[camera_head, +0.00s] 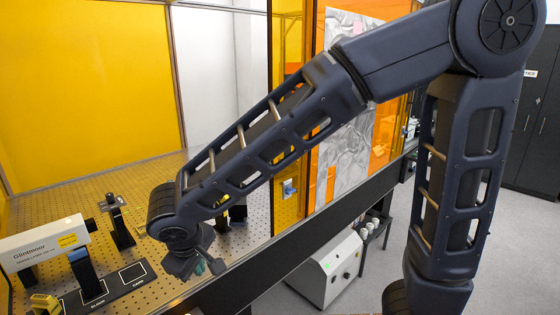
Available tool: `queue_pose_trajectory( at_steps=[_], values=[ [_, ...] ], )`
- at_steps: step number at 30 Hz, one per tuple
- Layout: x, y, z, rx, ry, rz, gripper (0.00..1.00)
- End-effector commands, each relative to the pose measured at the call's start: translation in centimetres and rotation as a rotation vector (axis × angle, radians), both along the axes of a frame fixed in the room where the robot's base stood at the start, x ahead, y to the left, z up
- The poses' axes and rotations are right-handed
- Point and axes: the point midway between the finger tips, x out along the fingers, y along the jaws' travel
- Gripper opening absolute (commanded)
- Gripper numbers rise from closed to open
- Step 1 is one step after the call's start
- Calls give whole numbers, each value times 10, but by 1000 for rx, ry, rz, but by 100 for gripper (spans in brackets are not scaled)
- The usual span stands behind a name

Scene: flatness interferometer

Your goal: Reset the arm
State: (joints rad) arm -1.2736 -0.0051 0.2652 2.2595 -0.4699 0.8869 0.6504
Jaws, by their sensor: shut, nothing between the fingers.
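My arm reaches from the upper right across the middle of the view, bent at a high elbow, with its forearm sloping down to the left. My gripper (208,264) hangs below the wrist, low over the front edge of the perforated optical table (155,178). It looks shut, with nothing seen in it. The fingers are small and partly hidden by the wrist. My gripper is to the right of the black labelled plate (115,289) and apart from it.
A white "Glintmoor" box (42,246) stands at left, near a black post mount (119,222). A yellow block (45,303) sits at the lower left corner. Orange panels (88,75) enclose the table. A white wheeled unit (330,270) stands beneath; black cabinets (535,125) are at right.

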Motion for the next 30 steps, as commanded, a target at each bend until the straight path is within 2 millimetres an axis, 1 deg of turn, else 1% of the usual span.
queue_pose_trajectory(
  at_steps=[1, 6, 9, 11, 15, 20, 21, 25, 30],
  values=[
    [20, -11, 7, 8, 2, -44, 0],
    [72, -50, 25, 26, 13, -159, 0],
    [99, -75, 35, 38, 20, -226, 0],
    [114, -91, 40, 46, 23, -264, 0],
    [143, -131, 52, 68, 31, -358, 0],
    [169, -178, 64, 97, 40, -464, 0],
    [174, -190, 67, 103, 41, -488, 0],
    [187, -229, 75, 130, 47, -571, 0],
    [196, -278, 85, 170, 50, -674, 0]
  ],
)
